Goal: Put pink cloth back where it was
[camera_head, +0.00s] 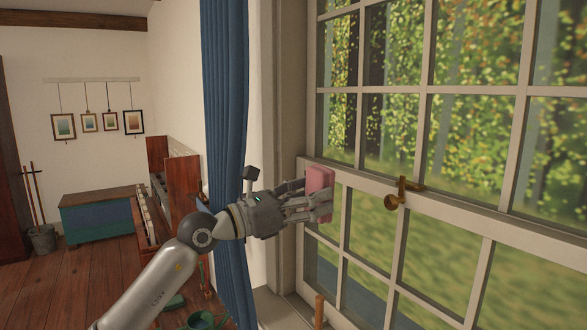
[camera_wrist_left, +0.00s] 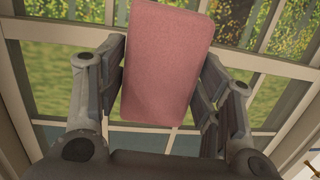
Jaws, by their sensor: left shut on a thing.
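The pink cloth (camera_head: 320,183) is a folded, block-like pad held up in front of the window in the head view. It also fills the upper middle of the left wrist view (camera_wrist_left: 166,62). My left gripper (camera_head: 312,204) is shut on the cloth, with fingers on both of its sides. The cloth is close to the lower window sash; I cannot tell whether it touches the glass. My right gripper is not in view.
The paned window (camera_head: 440,225) has a brass latch (camera_head: 400,192) right of the cloth. A blue curtain (camera_head: 226,110) hangs behind my left arm. A blue-green chest (camera_head: 98,216) stands at the far wall.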

